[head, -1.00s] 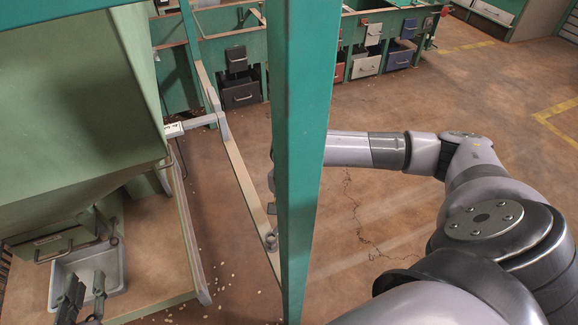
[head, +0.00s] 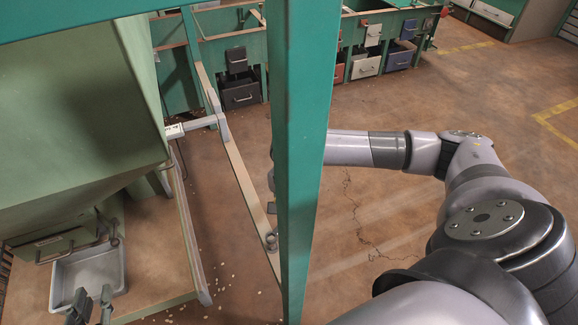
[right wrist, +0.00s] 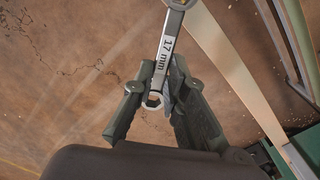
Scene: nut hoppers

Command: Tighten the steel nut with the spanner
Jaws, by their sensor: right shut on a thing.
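The spanner (right wrist: 168,45), a grey steel bar marked 17 mm, runs up the right wrist view. My right gripper (right wrist: 163,77) is shut on the spanner near its lower ring end. Its upper ring end is at the top edge of that view, and I cannot tell whether it is around a nut. In the head view the green post hides most of my right gripper and the spanner. A round metal fitting (head: 270,240) sits on the slanted bar; I cannot tell if it is the steel nut. My left gripper (head: 92,296) is open and empty at the bottom left.
The green post (head: 300,160) stands in front of my right arm. A green hopper (head: 75,130) fills the left, with a grey tray (head: 57,290) under it. The slanted bar (head: 240,170) runs beside the post. Bins stand at the back; floor at the right is clear.

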